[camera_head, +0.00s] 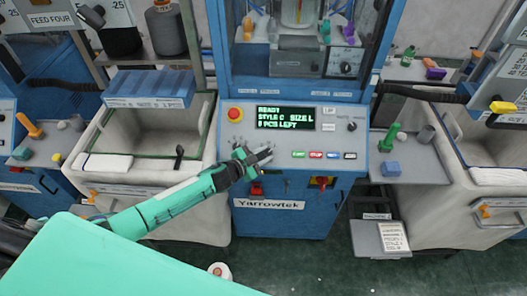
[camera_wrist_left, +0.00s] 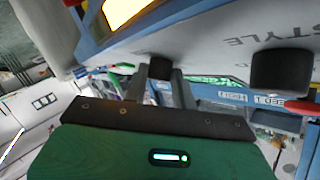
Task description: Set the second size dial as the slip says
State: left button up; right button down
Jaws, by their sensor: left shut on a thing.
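In the head view my left gripper (camera_head: 258,157) is at the lower left of the middle machine's control panel (camera_head: 212,150). Its fingers (camera_wrist_left: 160,88) are shut on a dark round knob (camera_wrist_left: 160,68) in the left wrist view. A second dark knob (camera_wrist_left: 282,70) stands to the right, clear of the fingers. The panel lettering "STYLE" (camera_wrist_left: 222,42) shows between them; I cannot tell which knob is the size dial. The display (camera_head: 285,118) shows READY, style C, size L and a PCS LEFT line. A printed slip (camera_head: 393,236) lies at lower right, its text too small to read.
A red emergency button (camera_head: 235,114) sits left of the display. Several coloured buttons (camera_head: 316,155) line the panel right of my gripper. A pale bin (camera_head: 130,180) stands at left.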

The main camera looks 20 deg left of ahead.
dwell(0.4)
pick_arm(q)
jog(key=o, duration=1)
jog(key=shift+r, duration=0.1)
notch_tip(320, 180, up, 20)
jog(key=shift+f+b, duration=0.1)
jog(key=shift+b, duration=1.15)
